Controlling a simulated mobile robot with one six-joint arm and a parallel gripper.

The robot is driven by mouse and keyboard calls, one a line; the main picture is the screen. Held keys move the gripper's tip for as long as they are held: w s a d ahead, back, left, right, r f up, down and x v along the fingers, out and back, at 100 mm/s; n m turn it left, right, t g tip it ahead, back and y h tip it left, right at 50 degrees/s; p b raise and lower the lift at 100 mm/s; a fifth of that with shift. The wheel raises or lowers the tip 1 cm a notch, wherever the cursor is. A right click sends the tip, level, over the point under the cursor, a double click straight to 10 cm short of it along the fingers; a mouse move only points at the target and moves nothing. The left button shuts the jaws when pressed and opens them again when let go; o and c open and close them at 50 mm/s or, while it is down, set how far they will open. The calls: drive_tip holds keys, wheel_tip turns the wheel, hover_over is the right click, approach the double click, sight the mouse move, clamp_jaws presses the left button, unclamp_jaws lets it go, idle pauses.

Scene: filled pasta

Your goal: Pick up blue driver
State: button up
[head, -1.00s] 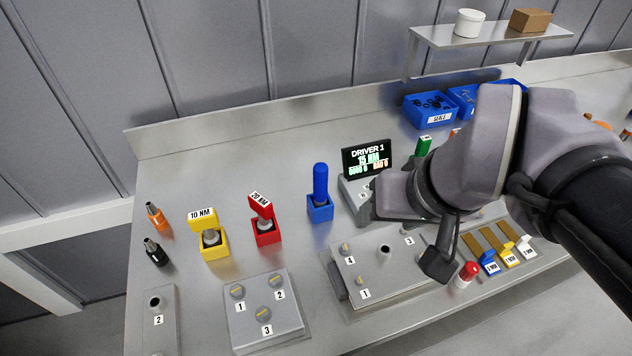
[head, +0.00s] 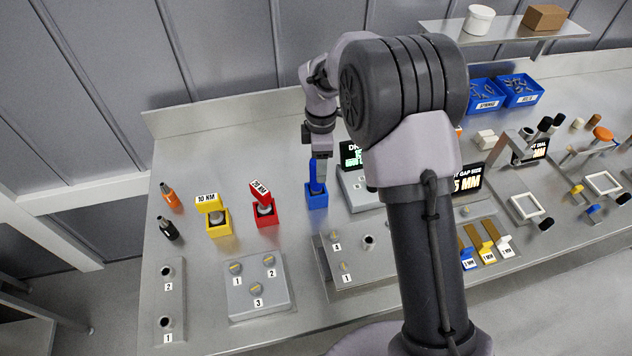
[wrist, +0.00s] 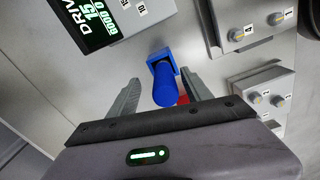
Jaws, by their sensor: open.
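The blue driver (head: 313,176) stands upright in its blue holder (head: 316,201) on the metal bench, between the red holder and the display. In the wrist view the blue driver (wrist: 168,87) points toward the camera, with the blue holder (wrist: 162,56) beyond it. My gripper (head: 319,170) is at the driver from above. In the wrist view my gripper (wrist: 160,92) is open, with one finger on each side of the driver. Clear gaps show between the driver and both fingers.
A red holder (head: 265,215) with a tagged tool and a yellow holder (head: 218,226) stand to the left. A display (head: 351,155) reading DRIVER stands close on the right, partly behind my arm. Plates with numbered screws (head: 257,288) lie in front.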

drive_tip(key=f, duration=0.2)
drive_tip(key=f+b, duration=0.1)
drive_tip(key=f, duration=0.1)
drive_tip(key=a+f, duration=0.1)
drive_tip(key=f, duration=0.1)
drive_tip(key=shift+s+b, duration=0.2)
drive_tip(key=shift+b, duration=0.1)
drive_tip(key=shift+r, duration=0.1)
clamp_jaws()
